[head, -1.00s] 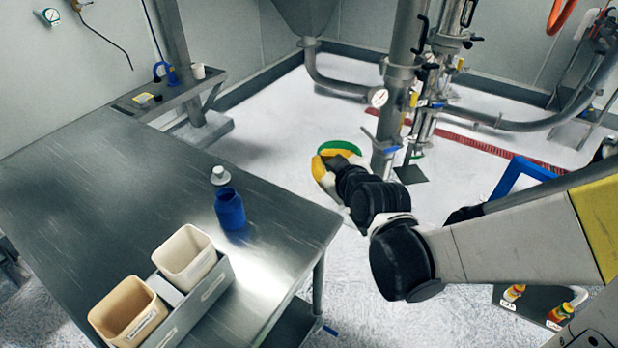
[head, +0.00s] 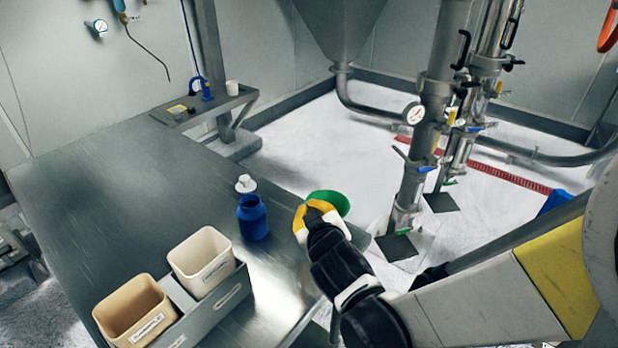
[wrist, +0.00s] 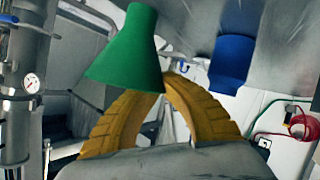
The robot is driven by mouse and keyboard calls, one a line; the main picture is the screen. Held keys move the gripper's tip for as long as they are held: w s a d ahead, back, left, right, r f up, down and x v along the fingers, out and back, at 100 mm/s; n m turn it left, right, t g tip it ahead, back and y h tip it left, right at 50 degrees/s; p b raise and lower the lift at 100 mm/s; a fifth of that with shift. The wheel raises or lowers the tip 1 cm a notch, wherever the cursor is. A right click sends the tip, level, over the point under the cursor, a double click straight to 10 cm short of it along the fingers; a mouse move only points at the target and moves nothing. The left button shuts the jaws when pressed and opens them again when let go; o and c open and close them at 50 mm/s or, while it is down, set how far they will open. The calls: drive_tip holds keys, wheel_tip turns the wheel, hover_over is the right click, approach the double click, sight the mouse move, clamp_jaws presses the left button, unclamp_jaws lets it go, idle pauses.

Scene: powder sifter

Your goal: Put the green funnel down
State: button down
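The green funnel (head: 332,201) is at my gripper (head: 312,208) in the head view, near the right edge of the steel table (head: 130,180). In the wrist view the funnel (wrist: 125,52) shows its wide rim toward my fingers and its narrow end pointing up in the picture. My gripper's yellow fingers (wrist: 163,80) come together at the funnel's rim and look shut on it. The fingertip contact is partly hidden behind the funnel. The funnel looks held clear of the tabletop.
A blue bottle (head: 252,218) stands on the table left of my gripper, with a white cap-like piece (head: 245,184) behind it. A white bin (head: 201,262) and a tan bin (head: 134,310) sit in a grey holder. The table's back left is bare. Vertical pipes (head: 425,130) stand to the right.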

drive_tip(key=shift+f+b, duration=0.45)
drive_tip(key=shift+f, duration=0.8)
drive_tip(key=shift+f, duration=0.2)
drive_tip(key=c, duration=1.6)
unclamp_jaws()
drive_tip(key=shift+r, duration=0.1)
